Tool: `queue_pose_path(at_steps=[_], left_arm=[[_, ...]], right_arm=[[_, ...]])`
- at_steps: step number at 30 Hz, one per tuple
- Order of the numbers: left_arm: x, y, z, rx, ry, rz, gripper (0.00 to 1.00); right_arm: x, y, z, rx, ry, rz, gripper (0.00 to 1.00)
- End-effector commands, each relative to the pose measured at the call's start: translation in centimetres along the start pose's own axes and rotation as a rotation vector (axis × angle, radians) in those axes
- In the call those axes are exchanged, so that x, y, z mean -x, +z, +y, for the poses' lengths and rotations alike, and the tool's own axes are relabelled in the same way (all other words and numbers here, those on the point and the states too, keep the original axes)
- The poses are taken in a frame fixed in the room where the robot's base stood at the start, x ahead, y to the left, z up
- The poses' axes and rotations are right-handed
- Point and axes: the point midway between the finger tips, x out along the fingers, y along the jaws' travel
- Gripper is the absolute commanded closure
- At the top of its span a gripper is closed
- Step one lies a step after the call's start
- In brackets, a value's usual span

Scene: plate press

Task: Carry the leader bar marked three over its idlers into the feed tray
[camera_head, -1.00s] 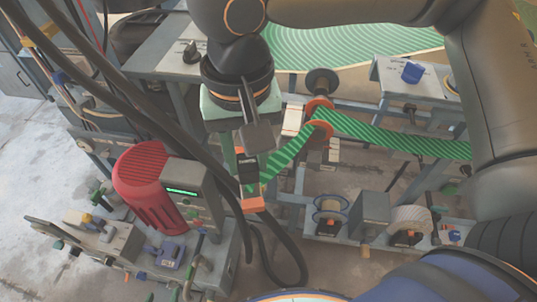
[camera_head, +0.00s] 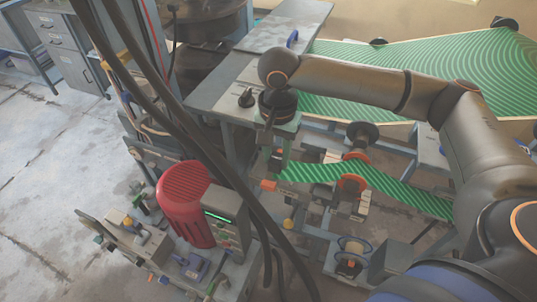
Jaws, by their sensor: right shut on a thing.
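My right gripper (camera_head: 276,167) comes in from the right on its long arm and is shut on the orange-ended leader bar (camera_head: 268,185). The gripper hides much of the bar, and no number can be read on it. A green striped web (camera_head: 312,173) runs from the bar to the right, past an orange-flanged idler (camera_head: 353,183), and on toward the lower right. The bar is held to the left of this idler, apart from it. I cannot tell for sure which part is the feed tray. My left gripper is not in view.
A grey table (camera_head: 205,92) with a black knob (camera_head: 246,98) stands behind the gripper. A red motor housing (camera_head: 186,194) and dark hanging cables (camera_head: 185,125) lie to the left. A wide green patterned sheet (camera_head: 440,75) spreads behind my arm. Open floor (camera_head: 40,200) is at far left.

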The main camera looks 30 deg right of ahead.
Motion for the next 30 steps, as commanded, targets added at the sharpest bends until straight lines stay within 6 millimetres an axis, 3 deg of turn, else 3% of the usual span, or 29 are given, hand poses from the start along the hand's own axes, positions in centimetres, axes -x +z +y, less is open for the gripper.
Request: queue_pose_path(at_steps=[30], left_arm=[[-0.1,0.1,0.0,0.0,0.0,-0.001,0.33]], right_arm=[[-3.7,-9.3,-0.1,-0.001,-0.001,0.002,1.0]])
